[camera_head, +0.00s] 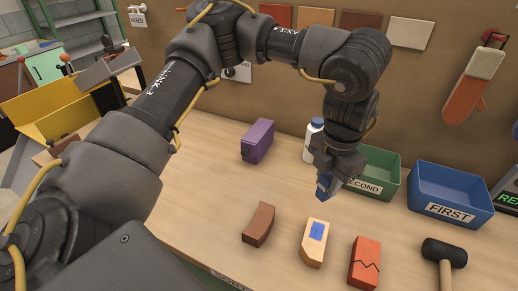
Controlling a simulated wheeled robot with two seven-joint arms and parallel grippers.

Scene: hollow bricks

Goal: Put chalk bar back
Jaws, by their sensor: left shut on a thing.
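My left gripper (331,176) hangs over the table, to the left of the green bin. It is shut on a small blue bar (324,187), which looks like the chalk bar. The bar points downward, and its upper part is hidden by the fingers. It appears to be above the table, beyond the cream brick (312,254) that bears a blue patch. My right gripper is not in view.
A white bottle (311,142) stands just behind the gripper. A green bin (381,187) marked SECOND and a blue bin (449,190) marked FIRST stand right. A purple brick (257,141), brown brick (258,224), cracked red brick (365,262) and mallet (444,253) lie around.

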